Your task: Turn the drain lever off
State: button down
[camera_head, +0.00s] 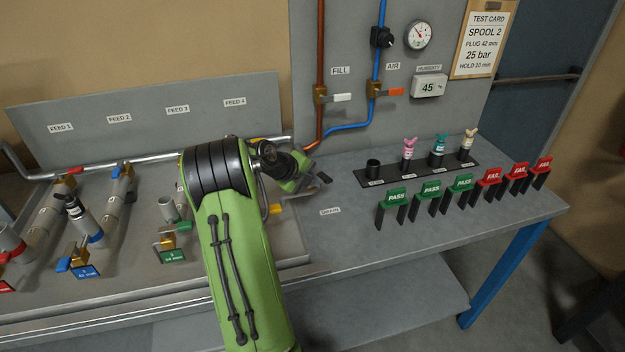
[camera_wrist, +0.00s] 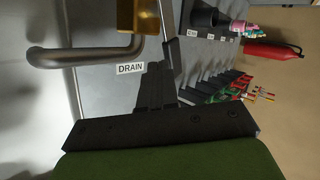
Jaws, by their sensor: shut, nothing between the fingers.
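My gripper (camera_head: 322,178) is shut and empty, above the bench and beyond the yellow handle. In the wrist view its dark fingers (camera_wrist: 163,75) reach up close beside the brass part; contact cannot be told.
A dark rack (camera_head: 415,172) with a black cup and several coloured plugs stands right of my gripper. Green PASS (camera_head: 430,190) and red FAIL (camera_head: 516,172) tags stand along the front right. Valved feed pipes (camera_head: 85,215) fill the left tray. The bench around the DRAIN label is clear.

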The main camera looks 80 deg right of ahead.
aim_at(326, 180)
jog(key=shift+s+f, duration=0.1)
jog(key=s+n+t+b, duration=0.1)
jog(key=b, duration=0.2)
jog(key=d+n+t+h+b, duration=0.1)
jog(key=n+b, duration=0.1)
jog(key=s+n+t+b, duration=0.1)
jog(key=b, duration=0.2)
jog(key=shift+s+d+f+h+b, duration=0.15)
jog(key=shift+s+f+h+b, duration=0.05)
jog(key=shift+s+h+b, duration=0.15)
jog(key=shift+s+d+r+n+t+b, duration=0.1)
jog(key=shift+s+d+n+t+b, duration=0.15)
jog(key=shift+n+t, duration=0.2)
jog(key=shift+s+d+r+n+t+b, duration=0.15)
jog(key=shift+n+t+b, duration=0.2)
jog(key=shift+n, duration=0.2)
jog(key=shift+s+d+n+t, duration=0.35)
jog(key=shift+d+n+t, duration=0.15)
jog(key=shift+n+t, duration=0.4)
jog(key=d+n+t+p, duration=0.2)
jog(key=n+p, duration=0.1)
jog(key=d+n+t+p, duration=0.1)
jog(key=p, duration=0.1)
jog(key=shift+s+r, duration=0.15)
jog(key=shift+s, duration=0.1)
jog(key=shift+d, duration=0.15)
